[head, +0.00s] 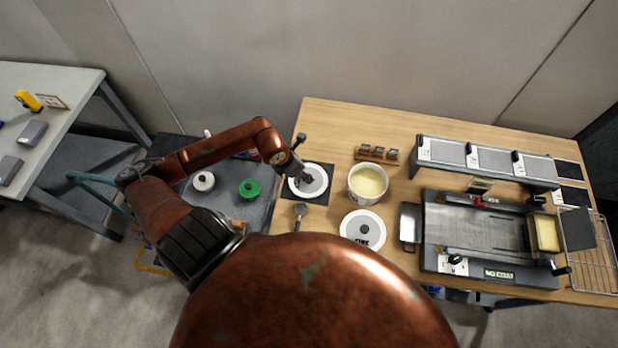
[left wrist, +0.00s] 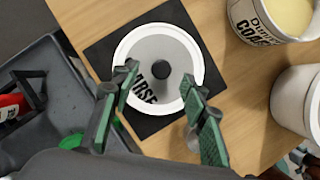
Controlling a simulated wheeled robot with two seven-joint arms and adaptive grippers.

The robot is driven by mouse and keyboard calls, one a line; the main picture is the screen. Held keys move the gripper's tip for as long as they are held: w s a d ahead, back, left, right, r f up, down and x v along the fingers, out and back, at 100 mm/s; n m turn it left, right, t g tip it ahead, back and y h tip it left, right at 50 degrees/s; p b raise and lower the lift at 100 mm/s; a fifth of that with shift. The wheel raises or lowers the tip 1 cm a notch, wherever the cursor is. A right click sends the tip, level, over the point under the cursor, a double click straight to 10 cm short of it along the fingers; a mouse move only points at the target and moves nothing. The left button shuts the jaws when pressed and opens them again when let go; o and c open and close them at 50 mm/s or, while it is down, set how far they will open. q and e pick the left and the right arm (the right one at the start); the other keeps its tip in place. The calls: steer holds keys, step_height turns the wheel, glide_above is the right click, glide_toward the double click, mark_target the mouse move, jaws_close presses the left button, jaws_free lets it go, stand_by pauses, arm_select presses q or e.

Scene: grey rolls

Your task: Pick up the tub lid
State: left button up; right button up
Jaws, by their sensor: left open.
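The tub lid (head: 318,184) is a round white disc with a black knob, lying on a dark square mat (head: 325,200) at the table's left edge. In the left wrist view the lid (left wrist: 150,48) shows part of a label ending in "ARSE". My left gripper (head: 303,176) is over the lid. In the left wrist view its open green-padded fingers (left wrist: 163,79) appear on either side of the knob, with nothing between them held. Contact with the lid cannot be told. The open tub (head: 368,196), labelled "COARSE", stands to the right with pale yellow contents. My right gripper is not visible.
A second white lidded tub (head: 350,230) stands in front of the open one. A small metal tool (head: 300,210) lies near the mat. A machine (head: 480,240) fills the table's right. A grey trolley (head: 225,205) at left holds white and green round items.

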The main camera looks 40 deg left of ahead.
arm_select(q)
steer(key=x, duration=0.4)
steer(key=shift+d+f, duration=0.1)
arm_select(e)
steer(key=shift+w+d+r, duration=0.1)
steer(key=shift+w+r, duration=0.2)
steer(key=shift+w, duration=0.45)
arm_select(q)
steer(key=shift+c, duration=0.5)
jaws_close()
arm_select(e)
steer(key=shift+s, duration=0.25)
